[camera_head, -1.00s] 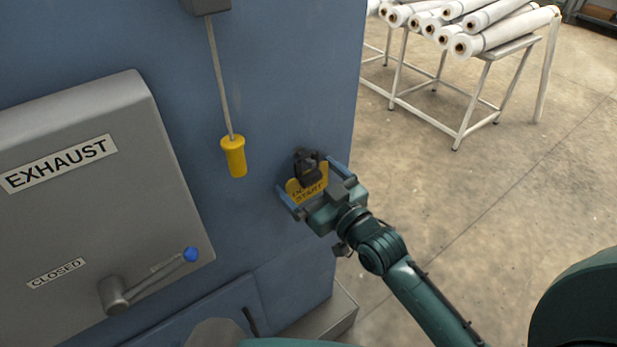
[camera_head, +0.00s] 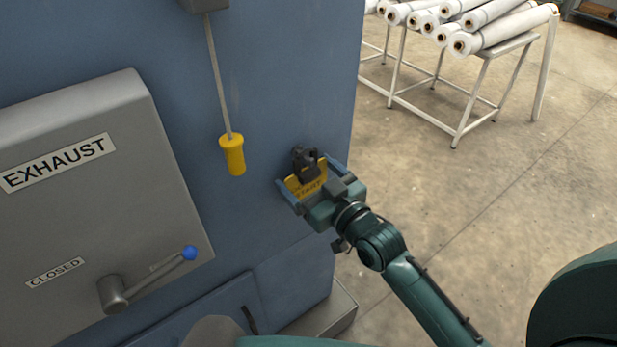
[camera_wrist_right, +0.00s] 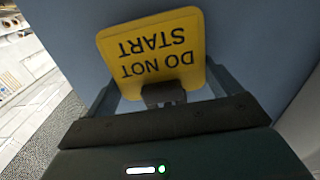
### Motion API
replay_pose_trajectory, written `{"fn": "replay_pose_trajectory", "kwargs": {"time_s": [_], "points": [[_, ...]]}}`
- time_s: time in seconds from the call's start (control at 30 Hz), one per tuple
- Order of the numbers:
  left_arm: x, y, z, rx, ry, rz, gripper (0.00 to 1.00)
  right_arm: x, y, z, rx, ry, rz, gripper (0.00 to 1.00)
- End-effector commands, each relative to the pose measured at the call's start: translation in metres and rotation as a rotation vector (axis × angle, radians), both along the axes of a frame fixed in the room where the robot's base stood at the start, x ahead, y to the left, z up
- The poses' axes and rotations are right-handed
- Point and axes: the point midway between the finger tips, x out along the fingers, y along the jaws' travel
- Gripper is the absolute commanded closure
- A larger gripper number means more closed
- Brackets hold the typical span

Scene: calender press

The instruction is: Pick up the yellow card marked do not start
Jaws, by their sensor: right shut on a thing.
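The yellow card (camera_head: 309,187) sits at the blue panel, below a small black clip or holder (camera_head: 306,164). In the right wrist view the yellow card (camera_wrist_right: 152,50) reads DO NOT START, upside down. My right gripper (camera_head: 303,178) is shut on the card, with one finger on each side edge. In the wrist view its fingers (camera_wrist_right: 160,90) flank the card, and a dark block shows at the card's near edge. The palm hides part of the card in the head view. My left gripper is not in view.
A yellow pull handle (camera_head: 232,155) hangs on a rod left of the card. A grey EXHAUST box (camera_head: 90,220) with a blue-knobbed lever (camera_head: 150,277) is further left. A white rack (camera_head: 455,95) of rolls stands behind right, with open floor in front.

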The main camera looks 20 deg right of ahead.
Motion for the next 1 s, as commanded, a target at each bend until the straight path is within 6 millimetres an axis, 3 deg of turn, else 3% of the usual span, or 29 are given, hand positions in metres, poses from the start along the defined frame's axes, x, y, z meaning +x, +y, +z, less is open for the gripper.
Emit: {"fn": "replay_pose_trajectory", "kwargs": {"time_s": [0.1,0.17,0.7,1.0], "points": [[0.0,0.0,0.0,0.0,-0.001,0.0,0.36,0.0,0.0,0.013,0.002,-0.005,-0.002,0.32],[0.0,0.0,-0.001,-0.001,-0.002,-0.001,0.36,-0.009,-0.004,0.009,-0.001,0.002,-0.002,0.32],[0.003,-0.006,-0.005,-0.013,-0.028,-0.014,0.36,-0.13,-0.047,0.008,0.0,0.004,0.0,0.32],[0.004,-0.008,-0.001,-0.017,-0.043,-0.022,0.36,-0.164,-0.06,0.01,0.001,0.0,-0.001,0.32]]}}
